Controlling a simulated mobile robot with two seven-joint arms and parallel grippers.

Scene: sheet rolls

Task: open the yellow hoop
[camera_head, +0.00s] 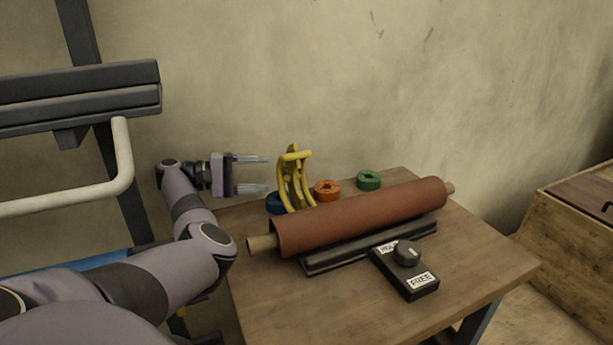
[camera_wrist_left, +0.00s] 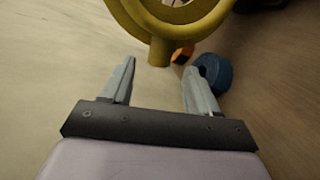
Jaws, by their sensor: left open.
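The yellow hoop (camera_head: 291,180) stands upright near the left end of the brown roll (camera_head: 365,214) on the wooden table. In the left wrist view the hoop (camera_wrist_left: 158,50) shows as a curved yellow ring at the top, beyond my fingertips. My left gripper (camera_head: 268,173) is open and empty, just left of the hoop and apart from it. In the left wrist view its two fingers (camera_wrist_left: 158,80) are spread, with bare space between them. Whether the hoop is open or closed around the roll I cannot tell. My right gripper is not in view.
Blue (camera_head: 275,203), orange (camera_head: 327,190) and green (camera_head: 369,180) rings lie behind the roll. A black box with a knob (camera_head: 408,275) and a label reading FREE sits in front. A dark bar (camera_head: 330,263) lies under the roll. A wooden chest (camera_head: 575,230) stands at the right.

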